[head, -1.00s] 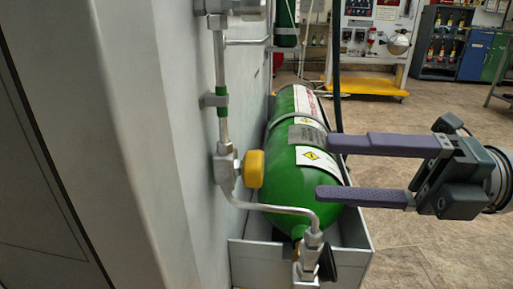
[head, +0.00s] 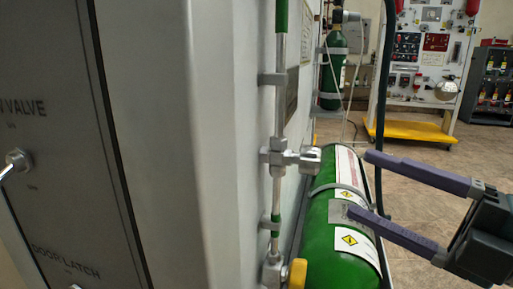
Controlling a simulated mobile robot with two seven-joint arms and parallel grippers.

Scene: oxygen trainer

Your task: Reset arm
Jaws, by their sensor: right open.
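My right gripper (head: 372,184) comes in from the right edge. Its two long purple fingers are spread wide with nothing between them. The fingers point left, in front of and over the green oxygen cylinder (head: 325,238), and the picture does not settle whether they touch it. My left gripper is not in view.
A grey cabinet wall (head: 170,110) fills the left, with a dark labelled door panel (head: 60,160). A metal pipe with a fitting (head: 290,157) and a yellow knob (head: 298,273) runs along the wall. Open floor (head: 440,160) lies at right.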

